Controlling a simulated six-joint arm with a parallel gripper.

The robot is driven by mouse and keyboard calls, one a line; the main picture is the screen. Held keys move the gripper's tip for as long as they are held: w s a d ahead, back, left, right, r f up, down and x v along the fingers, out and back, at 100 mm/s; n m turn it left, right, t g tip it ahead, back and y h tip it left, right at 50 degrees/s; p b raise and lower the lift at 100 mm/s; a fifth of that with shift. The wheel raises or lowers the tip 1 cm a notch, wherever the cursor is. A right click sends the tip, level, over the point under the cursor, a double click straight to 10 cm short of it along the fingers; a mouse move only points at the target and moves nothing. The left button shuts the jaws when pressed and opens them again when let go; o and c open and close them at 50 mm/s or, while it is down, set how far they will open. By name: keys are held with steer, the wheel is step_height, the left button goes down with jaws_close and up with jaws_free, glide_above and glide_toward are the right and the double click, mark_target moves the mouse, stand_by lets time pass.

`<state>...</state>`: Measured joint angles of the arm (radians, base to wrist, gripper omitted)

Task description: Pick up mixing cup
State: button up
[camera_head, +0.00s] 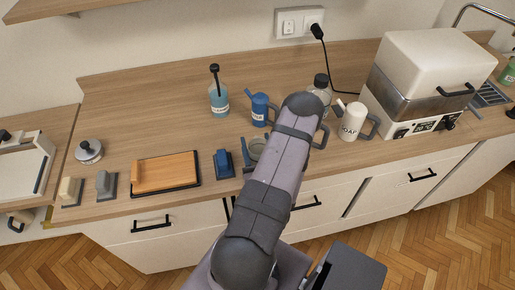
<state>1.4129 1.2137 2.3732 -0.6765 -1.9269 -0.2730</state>
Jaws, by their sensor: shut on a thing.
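My arm reaches from the bottom edge up over the counter and covers the middle of the scene. My gripper is hidden behind it, so neither its jaws nor anything in them shows. No thing in view can be surely named as the mixing cup. A grey curved piece like a handle (323,136) shows just right of my arm; what it belongs to is hidden. A blue spouted can (260,109) and a white spouted can marked SOAP (352,121) stand upright on the counter.
A bottle of blue liquid (219,100) and a black-capped bottle (321,87) stand near the cans. A white and steel appliance (424,80) fills the right. A wooden board (165,171) and small blocks line the front left. The back left counter (140,105) is clear.

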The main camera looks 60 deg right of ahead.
steer(key=shift+r, duration=0.25)
steer(key=shift+r, duration=0.85)
step_height(320, 180, up, 8)
steer(key=p, duration=0.2)
steer(key=shift+p, duration=0.3)
steer(key=shift+f, duration=0.1)
